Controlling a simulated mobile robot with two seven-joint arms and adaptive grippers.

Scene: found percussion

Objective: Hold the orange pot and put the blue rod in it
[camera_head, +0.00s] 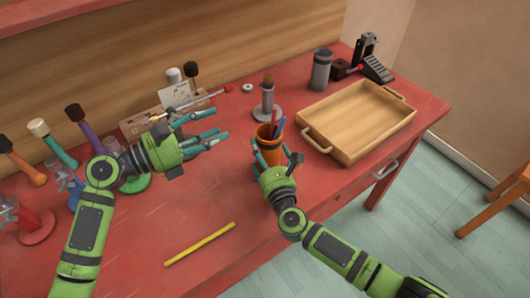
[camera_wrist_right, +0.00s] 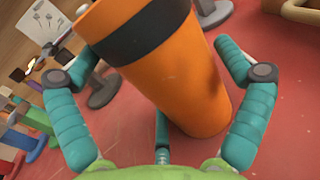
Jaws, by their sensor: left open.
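The orange pot (camera_head: 265,144) stands on the red table with a dark band near its top. A blue rod (camera_head: 279,126) and a reddish rod (camera_head: 272,126) stick up at its mouth and appear to be inside it; their lower ends are hidden. My right gripper (camera_head: 276,157) has its fingers around the near side of the pot. In the right wrist view the pot (camera_wrist_right: 190,85) is between the bent fingers (camera_wrist_right: 160,60), with a gap by the right finger; firm contact is unclear. My left gripper (camera_head: 215,128) is open and empty, left of the pot.
A yellow rod (camera_head: 200,243) lies at the front. A wooden tray (camera_head: 340,156) stands right, a grey cylinder (camera_head: 321,70) behind. A grey stand (camera_head: 267,98) is just behind the pot. Several mallets (camera_head: 22,163) fill the left. The front middle is mostly clear.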

